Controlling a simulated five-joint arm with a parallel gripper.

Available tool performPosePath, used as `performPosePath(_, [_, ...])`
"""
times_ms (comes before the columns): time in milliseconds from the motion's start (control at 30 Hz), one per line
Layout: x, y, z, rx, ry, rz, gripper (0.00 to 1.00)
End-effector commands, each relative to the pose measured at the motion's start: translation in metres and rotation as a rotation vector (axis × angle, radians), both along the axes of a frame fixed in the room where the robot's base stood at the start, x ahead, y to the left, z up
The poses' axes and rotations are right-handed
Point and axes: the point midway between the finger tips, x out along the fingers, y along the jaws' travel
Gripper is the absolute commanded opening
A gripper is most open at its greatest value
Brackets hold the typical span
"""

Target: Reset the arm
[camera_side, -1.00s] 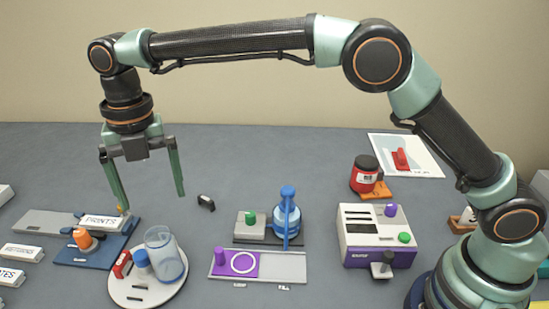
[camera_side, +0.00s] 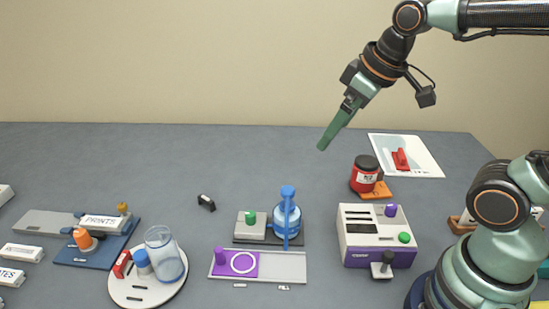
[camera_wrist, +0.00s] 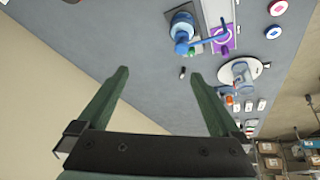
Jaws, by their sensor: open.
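My gripper (camera_side: 324,146) is raised high above the back of the table, at right of centre in the side view, tilted down to the left. In the wrist view, its two green fingers (camera_wrist: 166,78) are spread apart with nothing between them. My gripper touches nothing.
The grey table holds a blue device (camera_side: 286,220), a purple slide on a tray (camera_side: 285,262), a white-and-purple machine (camera_side: 376,232), a red jar (camera_side: 364,174), a round white board with a glass jar (camera_side: 165,258), and a blue board (camera_side: 97,252) at left. The back left is clear.

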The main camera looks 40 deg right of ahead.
Motion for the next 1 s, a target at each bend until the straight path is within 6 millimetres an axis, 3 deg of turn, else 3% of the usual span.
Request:
performPosePath(100, [-0.014, -0.012, -0.011, 0.058, -0.027, -0.152, 1.0])
performPosePath(233, [-0.02, -0.017, -0.016, 0.086, -0.038, -0.222, 1.0])
performPosePath(1000, [-0.02, -0.016, -0.017, 0.089, -0.037, -0.227, 1.0])
